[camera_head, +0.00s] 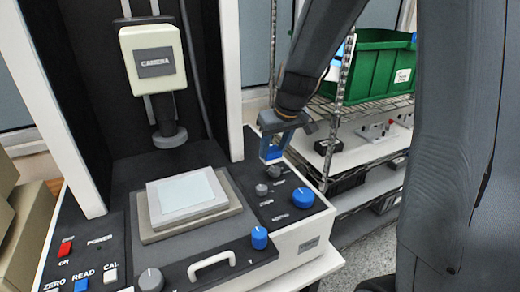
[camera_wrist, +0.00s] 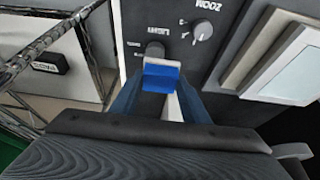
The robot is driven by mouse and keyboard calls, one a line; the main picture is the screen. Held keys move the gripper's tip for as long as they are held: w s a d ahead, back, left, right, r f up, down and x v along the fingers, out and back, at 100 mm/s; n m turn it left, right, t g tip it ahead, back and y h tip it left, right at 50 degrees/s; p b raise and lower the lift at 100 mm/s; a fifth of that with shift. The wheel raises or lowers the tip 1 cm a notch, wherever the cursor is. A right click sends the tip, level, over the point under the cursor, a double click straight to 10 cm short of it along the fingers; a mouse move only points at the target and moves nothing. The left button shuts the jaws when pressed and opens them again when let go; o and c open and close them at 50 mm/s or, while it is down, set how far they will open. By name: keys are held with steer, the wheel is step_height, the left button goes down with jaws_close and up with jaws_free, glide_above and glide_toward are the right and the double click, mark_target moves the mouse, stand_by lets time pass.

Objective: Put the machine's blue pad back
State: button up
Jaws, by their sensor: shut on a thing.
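The blue pad (camera_wrist: 161,80) is a small blue block with a pale grey edge, held between the fingers of my gripper (camera_wrist: 160,88) in the wrist view. In the head view my gripper (camera_head: 273,153) is shut with blue showing between its fingers, above the right rear of the machine's control panel. The machine (camera_head: 112,178) is a dark bench unit with a camera head (camera_head: 153,58) on a column. In the wrist view the pad appears over the panel beside the light knob and zoom knob (camera_wrist: 201,30). I cannot tell whether it touches the panel.
A pale plate (camera_head: 186,193) lies on the machine's stage. Blue knobs (camera_head: 303,198), grey knobs and a white handle (camera_head: 211,264) stand up from the panel. A wire rack (camera_head: 338,112) with a green bin (camera_head: 372,72) stands close on the right.

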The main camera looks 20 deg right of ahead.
steer(key=w+a+p, duration=0.2)
steer(key=w+p, duration=0.1)
steer(key=w, duration=0.6)
steer(key=shift+w+f+p, duration=0.1)
steer(key=shift+f+p, duration=1)
steer(key=shift+f, duration=2.4)
steer(key=shift+f, duration=0.2)
steer(key=o, duration=1)
steer(key=shift+r, duration=0.15)
